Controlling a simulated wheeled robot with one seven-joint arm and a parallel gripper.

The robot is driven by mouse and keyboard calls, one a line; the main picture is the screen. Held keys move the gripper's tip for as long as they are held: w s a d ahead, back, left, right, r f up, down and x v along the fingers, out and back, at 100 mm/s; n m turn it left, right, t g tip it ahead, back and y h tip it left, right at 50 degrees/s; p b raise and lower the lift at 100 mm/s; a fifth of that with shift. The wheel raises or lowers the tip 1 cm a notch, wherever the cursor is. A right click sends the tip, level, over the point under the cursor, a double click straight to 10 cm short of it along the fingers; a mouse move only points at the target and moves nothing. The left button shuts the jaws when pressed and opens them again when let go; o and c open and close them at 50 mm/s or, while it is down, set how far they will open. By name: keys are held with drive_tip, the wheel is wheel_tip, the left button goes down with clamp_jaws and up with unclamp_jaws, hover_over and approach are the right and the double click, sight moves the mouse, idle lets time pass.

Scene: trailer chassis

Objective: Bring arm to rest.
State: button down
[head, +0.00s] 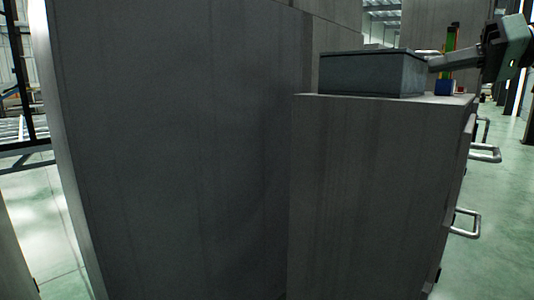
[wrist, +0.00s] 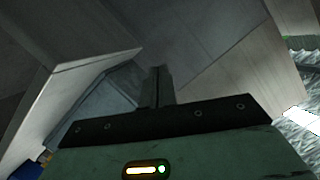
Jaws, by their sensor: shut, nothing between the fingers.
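My gripper (head: 434,66) is at the upper right of the head view, level, its fingers pointing left. The fingertips are at the right end of a dark grey box (head: 370,75); I cannot tell whether they touch it. In the wrist view my gripper (wrist: 157,72) shows its fingers together with nothing between them. The box rests on top of a grey cabinet (head: 370,180).
A tall grey panel (head: 180,150) fills the left and middle. The cabinet has metal handles (head: 465,222) on its right side. A small red, green and blue object (head: 447,70) stands behind the fingers. Green floor (head: 505,180) is open at right.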

drive_tip(key=s+a+f+m+g+h+p, duration=0.1)
drive_tip(key=s+a+f+g+h, duration=0.2)
drive_tip(key=a+f, duration=0.5)
drive_tip(key=s+a+f+g+h+p, duration=0.1)
drive_tip(key=s+a+f+g, duration=0.35)
drive_tip(key=a+f, duration=0.35)
drive_tip(key=s+a+f+n+h+p, duration=0.15)
drive_tip(key=s+f+h, duration=0.25)
drive_tip(key=s+f, duration=0.4)
drive_tip(key=s+a+f+n+h+p, duration=0.1)
drive_tip(key=s+f+n+h+p, duration=0.2)
drive_tip(key=s+f, duration=0.6)
wheel_tip(320, 180, up, 40)
drive_tip(key=s+h+p, duration=0.1)
drive_tip(key=p, duration=3.5)
drive_tip(key=shift+m+g+p, duration=0.35)
drive_tip(key=shift+g+p, duration=0.05)
drive_tip(key=shift+g, duration=0.05)
